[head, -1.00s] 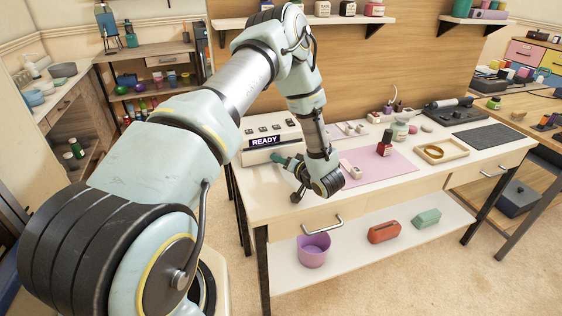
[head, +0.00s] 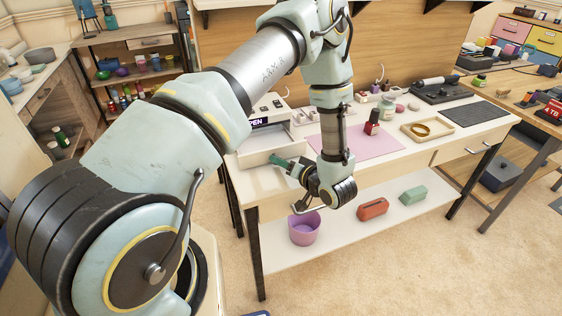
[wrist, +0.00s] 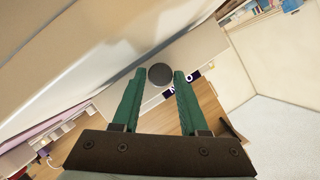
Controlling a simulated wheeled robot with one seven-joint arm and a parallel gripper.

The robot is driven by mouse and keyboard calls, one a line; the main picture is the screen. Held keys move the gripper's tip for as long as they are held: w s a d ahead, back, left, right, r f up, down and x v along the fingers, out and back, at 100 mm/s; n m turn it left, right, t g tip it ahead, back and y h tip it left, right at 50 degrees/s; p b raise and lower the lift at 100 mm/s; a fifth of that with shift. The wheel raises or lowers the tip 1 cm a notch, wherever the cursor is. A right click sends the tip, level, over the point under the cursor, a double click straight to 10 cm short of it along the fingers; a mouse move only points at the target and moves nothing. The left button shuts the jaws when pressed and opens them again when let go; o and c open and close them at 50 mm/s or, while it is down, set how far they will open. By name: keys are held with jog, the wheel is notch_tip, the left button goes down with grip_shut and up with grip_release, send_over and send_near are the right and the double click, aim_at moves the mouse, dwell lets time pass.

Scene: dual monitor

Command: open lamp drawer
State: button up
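The white lamp unit (head: 279,107) stands on the left part of the white desk, partly hidden behind my arm. Its dark display (head: 257,122) shows letters ending in "PEN". The white lamp drawer (head: 262,150) is slid out from the unit's front, toward the desk's front edge. My gripper (head: 274,157), with green fingers, is at the drawer's front. Finger contact is hard to see.
The white desk (head: 258,182) has a pink mat (head: 362,145), a red bottle (head: 372,123) and a wooden tray (head: 446,126) to the right. The lower shelf holds a purple bucket (head: 304,230), a red case (head: 373,208) and a green case (head: 413,195). Open carpet lies in front.

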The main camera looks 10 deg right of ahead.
jog(key=o, duration=0.3)
jog(key=shift+o, duration=0.2)
jog(key=shift+s, duration=0.1)
jog(key=b+v, duration=0.2)
jog(key=v, duration=0.8)
jog(key=shift+s+r+b, duration=0.2)
jog(key=shift+s+b, duration=0.05)
jog(key=shift+b, duration=0.05)
jog(key=shift+d, duration=0.15)
jog(key=w+r+n+g+h, duration=0.2)
jog(key=w+r+g+h, duration=0.15)
jog(key=w, duration=0.65)
jog(key=w+a+r+g+h, duration=0.2)
jog(key=w+a+r+h, duration=0.1)
jog(key=a+r+h, duration=0.15)
jog(key=s+a+r+g, duration=0.2)
jog(key=s+a, duration=0.2)
jog(key=a, duration=0.3)
jog(key=s+a+r+g+y, duration=0.1)
jog(key=s+a+r+g, duration=0.1)
jog(key=s+a, duration=0.3)
jog(key=s+a+r+g+y, duration=0.1)
jog(key=s+a, duration=0.3)
jog(key=a, duration=0.6)
jog(key=shift+s+a+r+n+g, duration=0.2)
jog(key=shift+a+r+n+g, duration=0.1)
jog(key=shift+r+g, duration=0.45)
